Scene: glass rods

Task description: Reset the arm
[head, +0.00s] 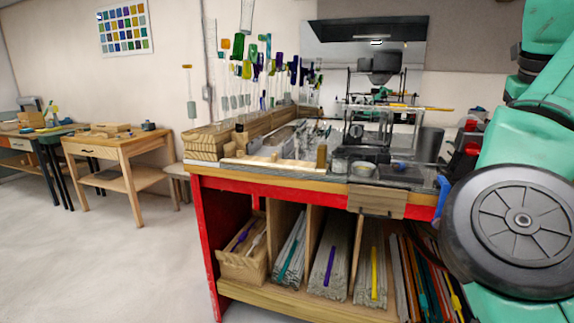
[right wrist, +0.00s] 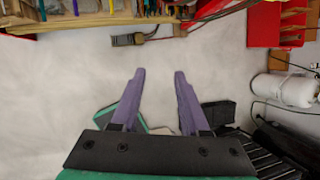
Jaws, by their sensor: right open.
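My right gripper (right wrist: 158,75) shows in the right wrist view with its two purple fingers apart. It is open, with nothing between the fingers. It hangs over the pale floor, apart from the shelf edge at the top of that view. In the head view a green arm of mine fills the right side, and its gripper is out of the frame. My left gripper is in neither view.
A workbench (head: 290,180) with a red frame holds glass tools, and bundled glass rods (head: 328,258) fill the compartments below. A wooden table (head: 118,150) stands at the left. Pale floor (head: 90,260) is clear at the front left. A white cylinder (right wrist: 290,90) and black items lie at the right wrist view's right.

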